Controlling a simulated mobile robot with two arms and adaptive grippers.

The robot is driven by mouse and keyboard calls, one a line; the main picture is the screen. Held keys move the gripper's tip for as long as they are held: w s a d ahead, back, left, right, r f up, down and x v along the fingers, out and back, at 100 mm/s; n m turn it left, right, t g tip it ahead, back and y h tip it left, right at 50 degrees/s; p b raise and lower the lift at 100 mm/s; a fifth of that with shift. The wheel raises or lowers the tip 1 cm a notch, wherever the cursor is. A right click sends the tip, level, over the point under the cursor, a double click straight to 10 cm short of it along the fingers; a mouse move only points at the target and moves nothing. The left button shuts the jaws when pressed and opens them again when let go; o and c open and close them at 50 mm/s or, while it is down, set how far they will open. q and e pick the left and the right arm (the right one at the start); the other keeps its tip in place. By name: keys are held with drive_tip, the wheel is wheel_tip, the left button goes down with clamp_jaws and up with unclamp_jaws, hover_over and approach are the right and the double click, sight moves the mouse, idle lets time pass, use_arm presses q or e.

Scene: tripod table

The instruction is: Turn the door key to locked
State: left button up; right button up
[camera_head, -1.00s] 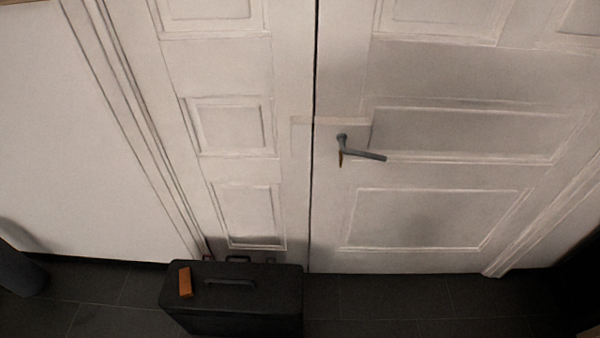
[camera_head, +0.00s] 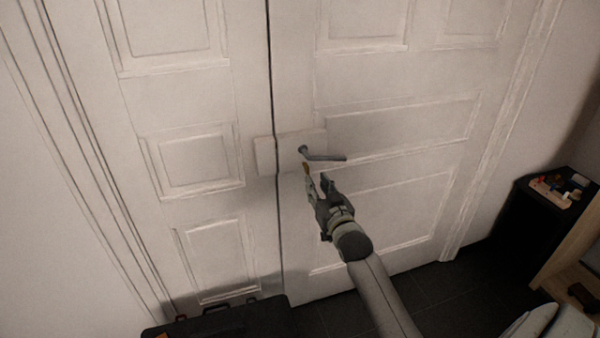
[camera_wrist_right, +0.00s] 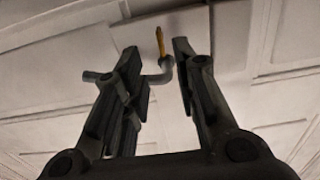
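The door key (camera_head: 306,168) is a small orange-yellow upright piece just below the base of the grey door handle (camera_head: 325,156) on the white door (camera_head: 390,170). My right gripper (camera_head: 317,178) is just in front of the door, below the handle, with its fingertips close to the key. In the right wrist view, the fingers of the right gripper (camera_wrist_right: 156,52) are spread with a gap between them. The key (camera_wrist_right: 160,40) shows in that gap, apart from both fingers, and the handle (camera_wrist_right: 164,72) passes partly behind the left-hand finger. My left gripper is out of view.
A black case (camera_head: 230,318) stands on the dark floor against the door, at the bottom left. A dark cabinet (camera_head: 535,215) with small coloured items on top stands at the right, beside a wooden piece of furniture (camera_head: 575,262). The floor in front of the door is partly clear.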

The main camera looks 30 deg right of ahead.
sight(308, 171)
drive_tip(key=x, duration=0.8)
drive_tip(key=shift+w+a, duration=0.1)
drive_tip(key=shift+w, duration=0.15)
clamp_jaws()
